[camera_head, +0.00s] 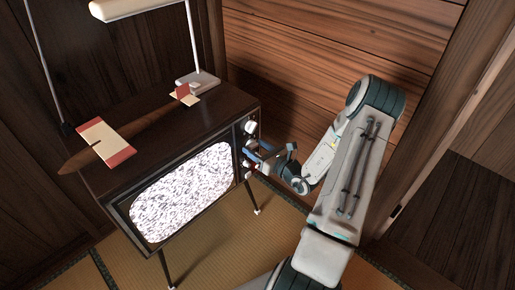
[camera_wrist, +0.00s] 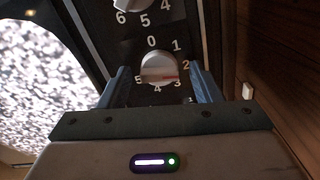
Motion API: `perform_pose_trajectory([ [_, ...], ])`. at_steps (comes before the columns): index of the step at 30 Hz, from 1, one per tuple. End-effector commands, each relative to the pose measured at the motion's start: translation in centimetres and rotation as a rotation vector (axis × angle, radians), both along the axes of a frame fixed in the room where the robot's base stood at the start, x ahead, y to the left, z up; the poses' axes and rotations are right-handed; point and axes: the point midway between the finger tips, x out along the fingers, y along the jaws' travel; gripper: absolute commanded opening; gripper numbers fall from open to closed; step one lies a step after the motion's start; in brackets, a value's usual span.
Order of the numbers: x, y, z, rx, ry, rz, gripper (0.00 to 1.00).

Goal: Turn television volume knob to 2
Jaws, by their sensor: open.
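The television (camera_head: 183,185) stands on thin legs with static on its screen. Its lower knob, the volume knob (camera_wrist: 158,66), is a pale round dial ringed by the numbers 0 to 5 in the wrist view. A red line on the knob points right, roughly between 2 and 3. My gripper (camera_wrist: 160,70) is open, with one blue finger on each side of this knob; I cannot tell if either finger touches it. In the head view my gripper (camera_head: 258,158) is at the television's right front edge and partly hides the knobs.
An upper knob (camera_wrist: 130,4) with its own numbers sits just above the volume knob. A model airplane (camera_head: 106,143) and a white lamp (camera_head: 197,80) are on the television's top. A wooden wall (camera_wrist: 270,70) is close on the right. Tatami floor (camera_head: 225,250) is clear in front.

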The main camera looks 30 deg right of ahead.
Motion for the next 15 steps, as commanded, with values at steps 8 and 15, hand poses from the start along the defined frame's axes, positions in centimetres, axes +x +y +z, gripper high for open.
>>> perform_pose_trajectory([
  [8, -2.3, -0.9, 0.1, -0.001, 0.001, -0.003, 0.58],
  [15, -7.5, -2.8, 0.2, 0.000, 0.002, -0.005, 0.58],
])
